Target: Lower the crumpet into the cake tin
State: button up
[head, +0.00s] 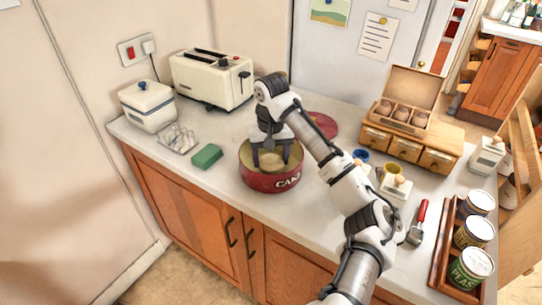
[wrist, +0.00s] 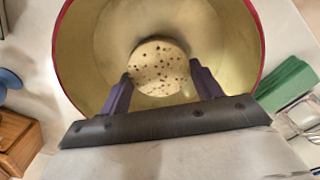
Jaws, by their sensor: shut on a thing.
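The cake tin (head: 268,181) is round and red with lettering on its side. It stands open on the counter in the head view. In the wrist view its gold inside and red rim (wrist: 258,38) surround the crumpet (wrist: 158,66), a pale disc with dark holes. My gripper (head: 270,160) points down into the tin's mouth. Its two dark fingers are shut on the crumpet in the wrist view (wrist: 160,88). I cannot tell whether the crumpet touches the tin's floor.
The red lid (head: 322,126) lies behind the tin. A green sponge (head: 207,156) lies to its left, with a toaster (head: 212,80) behind. A wooden drawer box (head: 408,143), a red-handled tool (head: 418,222) and a tray of tins (head: 442,250) stand to the right.

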jog(key=shift+f, duration=0.45)
dwell(0.3)
jog(key=o, duration=1.1)
jog(key=shift+c, duration=0.2)
